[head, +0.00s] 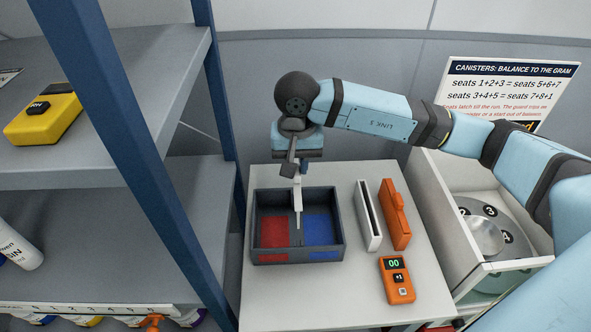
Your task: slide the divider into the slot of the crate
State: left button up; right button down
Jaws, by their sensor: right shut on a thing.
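The crate (259,232) is a dark grey open box on the light table, with a red floor area on the left and a blue one on the right. My right gripper (297,170) is above the crate's far side, pointing down and shut on the divider (298,200). The divider is a thin pale plate, seen nearly edge-on and roughly upright. Its lower part reaches down in the picture over the line between red and blue. I cannot tell whether its lower edge is in the slot or above it. My left gripper is out of view.
On the table (330,300), right of the crate, stand a narrow white slotted holder (369,217), an orange block (396,215) and an orange meter (397,280) reading 00. A shelf with a blue post (150,150) stands left. A white bin with a numbered disc (480,248) is right.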

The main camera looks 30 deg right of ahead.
aim_at(297, 182)
jog(key=shift+f, duration=0.85)
jog(key=shift+f+b, duration=0.9)
jog(key=shift+f, duration=0.85)
jog(key=shift+r, duration=0.1)
jog(key=shift+f+b, duration=0.2)
jog(key=shift+b, duration=0.35)
jog(key=shift+b, duration=0.4)
jog(key=shift+b, duration=0.6)
